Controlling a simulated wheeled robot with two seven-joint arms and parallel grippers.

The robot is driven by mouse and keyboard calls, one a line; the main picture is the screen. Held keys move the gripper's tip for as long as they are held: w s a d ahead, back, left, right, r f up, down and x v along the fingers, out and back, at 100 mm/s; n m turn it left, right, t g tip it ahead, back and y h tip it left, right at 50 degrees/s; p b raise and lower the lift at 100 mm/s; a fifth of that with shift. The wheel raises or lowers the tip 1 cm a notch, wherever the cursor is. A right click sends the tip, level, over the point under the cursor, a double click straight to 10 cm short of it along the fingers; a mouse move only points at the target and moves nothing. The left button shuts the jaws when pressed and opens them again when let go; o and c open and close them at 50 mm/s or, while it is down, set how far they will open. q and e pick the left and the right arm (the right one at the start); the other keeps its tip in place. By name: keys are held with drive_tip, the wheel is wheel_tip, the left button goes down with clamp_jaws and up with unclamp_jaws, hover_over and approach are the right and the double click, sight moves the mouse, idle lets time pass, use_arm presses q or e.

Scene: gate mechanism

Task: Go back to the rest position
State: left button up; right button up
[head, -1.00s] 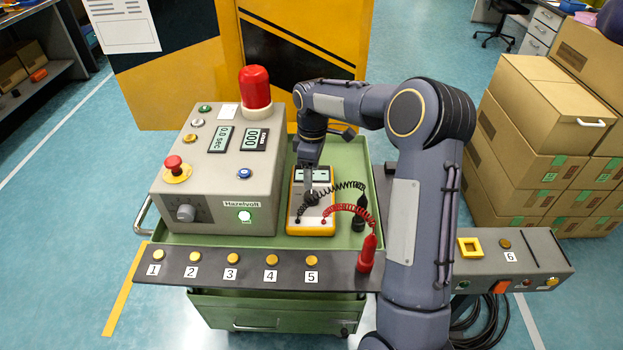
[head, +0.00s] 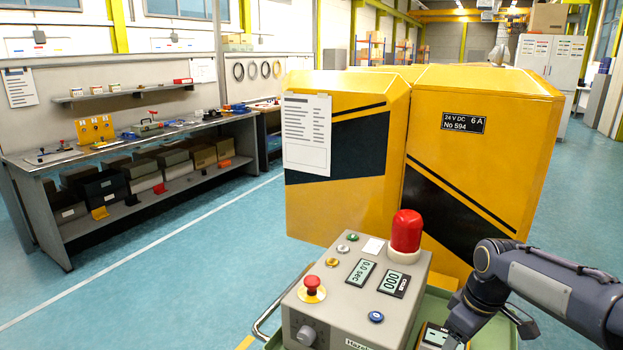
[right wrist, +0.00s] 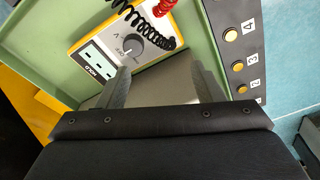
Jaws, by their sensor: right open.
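My right gripper (right wrist: 160,90) is open in the right wrist view, its two fingers apart with nothing held between them. It is over the green cart tray, beside the yellow multimeter (right wrist: 115,42) with its grey dial, display and coiled black and red leads. In the head view my right arm comes in from the right, and its hand end hides much of the multimeter (head: 432,336) at the bottom edge. The right fingertips are out of clear sight there. My left gripper is not in view.
The grey Hazelvolt box (head: 345,300), with a red beacon (head: 406,232) and a red mushroom button (head: 312,284), stands left of my right arm. Yellow cabinets (head: 480,150) stand behind. A long workbench (head: 130,150) is at the left. The blue floor between is clear.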

drive_tip(key=s+a+r+m+t+y, duration=0.1)
drive_tip(key=s+a+m, duration=0.3)
drive_tip(key=s, duration=0.7)
drive_tip(key=s+a+m+t+y, duration=0.1)
drive_tip(key=s+a+m+t, duration=0.2)
drive_tip(key=s, duration=0.8)
drive_tip(key=a+m, duration=0.1)
drive_tip(key=a, duration=0.1)
drive_tip(key=shift+s+a+r+m+t+y+p, duration=0.3)
drive_tip(key=shift+s+r, duration=0.05)
drive_tip(key=shift+r, duration=0.05)
drive_tip(key=shift+c, duration=0.4)
